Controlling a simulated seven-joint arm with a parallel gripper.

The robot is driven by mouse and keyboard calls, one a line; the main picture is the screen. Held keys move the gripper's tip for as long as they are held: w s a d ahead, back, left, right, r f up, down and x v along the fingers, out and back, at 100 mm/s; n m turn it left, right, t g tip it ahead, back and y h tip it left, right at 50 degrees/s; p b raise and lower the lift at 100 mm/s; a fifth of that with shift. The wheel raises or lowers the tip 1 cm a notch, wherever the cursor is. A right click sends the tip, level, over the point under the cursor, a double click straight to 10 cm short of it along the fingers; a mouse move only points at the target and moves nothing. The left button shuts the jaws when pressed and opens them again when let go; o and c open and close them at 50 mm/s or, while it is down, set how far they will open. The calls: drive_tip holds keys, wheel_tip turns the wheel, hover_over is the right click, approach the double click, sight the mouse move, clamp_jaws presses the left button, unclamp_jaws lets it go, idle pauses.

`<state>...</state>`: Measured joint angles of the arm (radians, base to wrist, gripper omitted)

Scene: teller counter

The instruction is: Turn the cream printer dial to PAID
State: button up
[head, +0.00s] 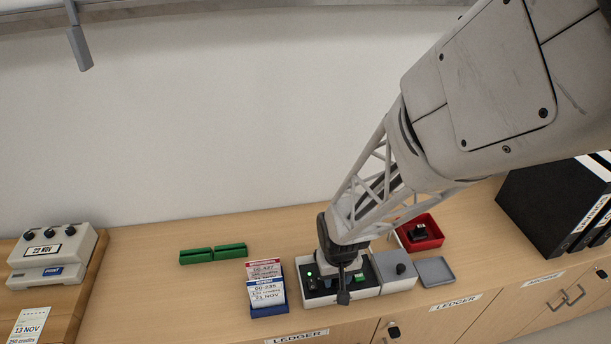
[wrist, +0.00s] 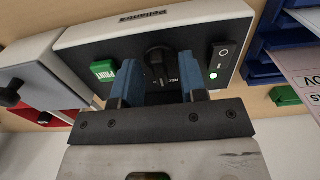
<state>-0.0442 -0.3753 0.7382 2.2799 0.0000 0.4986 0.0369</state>
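The cream printer (head: 367,292) stands near the counter's front edge in the head view, partly hidden under my arm. In the wrist view its cream case (wrist: 205,14) frames a black panel. The black dial (wrist: 158,62) sits mid-panel, with small, partly hidden lettering at its lower right; I cannot tell its setting. The green PRINT button (wrist: 104,70) is left of the dial; a rocker switch (wrist: 223,54) with a lit green lamp is right of it. My gripper (wrist: 160,82) points down at the panel, its blue fingers apart on either side of the dial, without clear contact.
Beside the printer are a grey box with a black knob (head: 401,268), a grey tray (head: 436,270) and a red tray (head: 420,243). A blue card holder (head: 270,310) stands close on the left.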

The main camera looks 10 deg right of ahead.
drive_tip(key=shift+c, duration=0.4)
clamp_jaws()
drive_tip(key=shift+n, duration=0.5)
drive_tip(key=n, duration=0.9)
drive_tip(key=shift+o, duration=0.4)
unclamp_jaws()
